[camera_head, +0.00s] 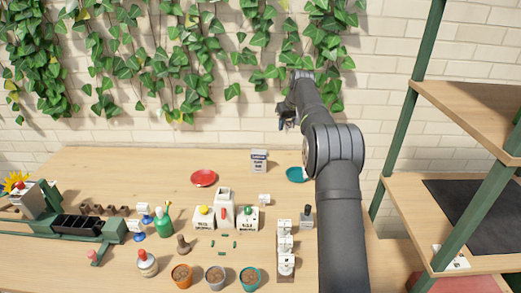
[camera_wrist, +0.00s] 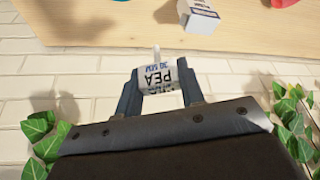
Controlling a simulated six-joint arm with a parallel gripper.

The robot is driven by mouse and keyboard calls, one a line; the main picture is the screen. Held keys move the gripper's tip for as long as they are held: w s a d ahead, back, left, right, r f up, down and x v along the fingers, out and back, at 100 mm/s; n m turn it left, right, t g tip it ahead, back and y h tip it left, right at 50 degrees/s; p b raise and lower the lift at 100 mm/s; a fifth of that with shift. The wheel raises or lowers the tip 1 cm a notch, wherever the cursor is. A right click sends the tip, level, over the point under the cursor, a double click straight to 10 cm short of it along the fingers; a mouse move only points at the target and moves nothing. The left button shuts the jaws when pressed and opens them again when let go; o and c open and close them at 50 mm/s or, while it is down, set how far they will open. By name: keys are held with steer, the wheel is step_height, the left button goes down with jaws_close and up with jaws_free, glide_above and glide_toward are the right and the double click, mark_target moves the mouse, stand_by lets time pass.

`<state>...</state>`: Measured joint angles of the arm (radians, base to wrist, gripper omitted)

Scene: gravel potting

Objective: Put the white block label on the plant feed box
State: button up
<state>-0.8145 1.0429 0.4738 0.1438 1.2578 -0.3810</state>
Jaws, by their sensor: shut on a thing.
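My gripper (camera_head: 287,122) is raised in front of the brick wall, above the back of the table. In the wrist view the box (camera_wrist: 198,15) is at the top, beyond and apart from the held label. The label cannot be made out in the head view.
A red saucer (camera_head: 204,178) lies left of the box and a teal saucer (camera_head: 295,174) to its right. A small white block (camera_head: 264,199) and white canisters (camera_head: 204,218) stand in front. Pots (camera_head: 215,277) line the front. Ivy (camera_head: 190,50) hangs behind my gripper.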

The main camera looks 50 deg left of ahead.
steer(key=s+a+f, duration=0.1)
steer(key=a+f, duration=0.1)
steer(key=a, duration=0.1)
steer(key=s+a+f, duration=0.2)
steer(key=a, duration=0.1)
steer(key=s+a+f, duration=0.1)
steer(key=a+f, duration=0.1)
steer(key=a, duration=0.2)
steer(key=shift+s+f, duration=0.15)
steer(key=shift+f, duration=2.15)
steer(key=shift+f, duration=0.1)
steer(key=o, duration=1)
steer(key=shift+f, duration=0.1)
steer(key=shift+c, duration=0.2)
steer(key=v, duration=1.2)
steer(key=shift+r, duration=0.2)
steer(key=shift+a, duration=0.1)
